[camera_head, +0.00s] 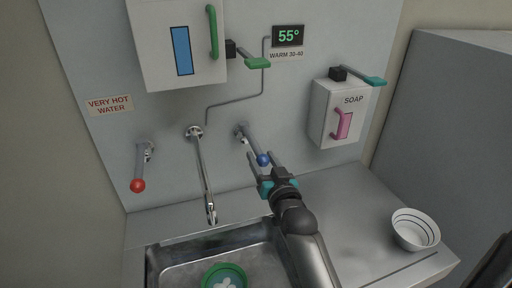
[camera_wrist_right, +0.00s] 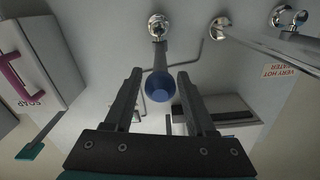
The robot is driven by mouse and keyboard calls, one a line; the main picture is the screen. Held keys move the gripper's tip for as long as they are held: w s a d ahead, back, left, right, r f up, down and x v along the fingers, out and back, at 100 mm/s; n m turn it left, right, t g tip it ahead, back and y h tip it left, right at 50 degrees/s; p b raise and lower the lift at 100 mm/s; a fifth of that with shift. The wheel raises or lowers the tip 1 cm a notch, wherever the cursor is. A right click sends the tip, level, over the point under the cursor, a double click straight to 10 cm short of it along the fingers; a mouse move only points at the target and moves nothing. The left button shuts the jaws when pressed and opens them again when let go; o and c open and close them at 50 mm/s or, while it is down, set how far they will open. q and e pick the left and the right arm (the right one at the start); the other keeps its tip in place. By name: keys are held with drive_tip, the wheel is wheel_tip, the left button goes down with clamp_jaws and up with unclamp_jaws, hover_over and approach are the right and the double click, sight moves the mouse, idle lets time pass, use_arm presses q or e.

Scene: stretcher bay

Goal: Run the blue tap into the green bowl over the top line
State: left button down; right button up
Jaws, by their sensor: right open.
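The blue tap is a lever with a round blue knob (camera_head: 263,159) on the wall right of the spout. My right gripper (camera_head: 264,156) is open, with one finger on each side of the knob; the wrist view also shows the blue knob (camera_wrist_right: 160,87) between the spread fingers. I cannot tell if they touch it. The metal spout (camera_head: 205,180) ends above the sink; no stream shows. My left gripper is not in view.
A red-knobbed lever (camera_head: 138,185) is at the left by a "VERY HOT WATER" sign (camera_head: 110,105). A display (camera_head: 288,36) reads 55°. A white dispenser (camera_head: 180,45) and a soap box (camera_head: 325,110) hang above. A white lined bowl (camera_head: 416,229) stands on the right counter.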

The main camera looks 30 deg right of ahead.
sight(256, 149)
drive_tip(key=shift+x, duration=2.55)
clamp_jaws()
